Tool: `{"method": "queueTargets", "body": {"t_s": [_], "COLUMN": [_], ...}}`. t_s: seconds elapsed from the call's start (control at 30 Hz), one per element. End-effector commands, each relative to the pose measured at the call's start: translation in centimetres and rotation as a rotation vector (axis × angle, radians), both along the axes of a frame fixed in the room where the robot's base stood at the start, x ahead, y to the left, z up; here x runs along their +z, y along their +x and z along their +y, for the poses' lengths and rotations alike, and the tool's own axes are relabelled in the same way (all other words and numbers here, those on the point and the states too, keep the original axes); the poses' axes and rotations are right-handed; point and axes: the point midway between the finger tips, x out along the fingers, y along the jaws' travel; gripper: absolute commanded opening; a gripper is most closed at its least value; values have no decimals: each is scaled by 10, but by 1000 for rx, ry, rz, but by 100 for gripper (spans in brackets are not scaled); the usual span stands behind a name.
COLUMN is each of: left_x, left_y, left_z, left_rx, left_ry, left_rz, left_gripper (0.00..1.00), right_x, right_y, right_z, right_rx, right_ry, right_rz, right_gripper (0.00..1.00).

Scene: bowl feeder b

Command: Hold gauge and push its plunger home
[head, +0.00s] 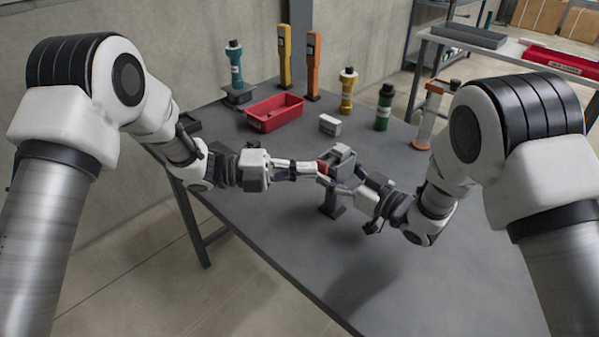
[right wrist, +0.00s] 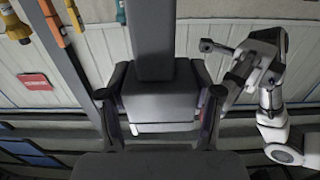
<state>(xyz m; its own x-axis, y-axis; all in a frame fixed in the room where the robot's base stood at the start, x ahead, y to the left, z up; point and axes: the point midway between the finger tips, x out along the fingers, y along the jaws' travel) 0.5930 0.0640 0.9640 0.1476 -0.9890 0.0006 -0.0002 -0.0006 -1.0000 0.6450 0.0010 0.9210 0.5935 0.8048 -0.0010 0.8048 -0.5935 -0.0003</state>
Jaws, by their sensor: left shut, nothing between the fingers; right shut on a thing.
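The gauge, a dark grey blocky body (head: 342,155) with a red part on its left side, is held above the middle of the table. My right gripper (head: 335,184) is shut on it. In the right wrist view the grey gauge (right wrist: 160,90) sits between the two fingers, with a long grey bar and a pale strip at opposite ends. My left gripper (head: 316,169) is shut and empty, its fingertips close to the red part. I cannot tell whether they touch. The plunger is not clearly distinguishable; fingers hide part of the gauge.
On the grey table (head: 270,210) stand a red tray (head: 275,113), a small white box (head: 330,125), a yellow cylinder (head: 347,92), a green one (head: 384,107) and a teal one (head: 235,65). Yellow (head: 285,57) and orange (head: 313,67) upright tools stand behind. The table's front is clear.

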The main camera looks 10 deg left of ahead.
Motion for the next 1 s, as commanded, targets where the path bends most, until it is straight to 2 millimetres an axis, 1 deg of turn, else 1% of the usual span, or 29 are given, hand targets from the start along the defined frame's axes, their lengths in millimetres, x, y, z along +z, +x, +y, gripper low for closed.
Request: {"method": "queueTargets", "body": {"t_s": [0.03,0.1,0.3,0.47,0.57,0.67,0.73,0.8,1.0], "left_x": [0,0,-1,-1,0,1,2,2,3], "left_y": [5,10,12,10,3,-12,-26,-26,-34], "left_z": [-5,-8,-8,-7,-1,10,19,39,86], "left_rx": [-1,1,6,6,6,2,-2,1,-1], "left_ry": [2,1,4,3,2,-2,-7,-8,-8], "left_rz": [-2,-1,0,-1,1,2,2,-1,-3], "left_gripper": [0,0,0,0,0,0,0,0,0], "right_x": [0,0,0,1,1,1,1,1,1], "right_y": [0,-1,-3,-3,-3,-2,-2,-1,-1], "right_z": [0,1,3,3,3,3,2,2,1], "right_rx": [2,4,13,13,14,12,9,8,4], "right_ry": [-1,-1,-2,-2,-3,-3,-2,-1,0], "right_rz": [-1,-2,-5,-6,-7,-5,-5,-4,-4], "right_gripper": [2,2,2,3,3,3,3,3,3]}}
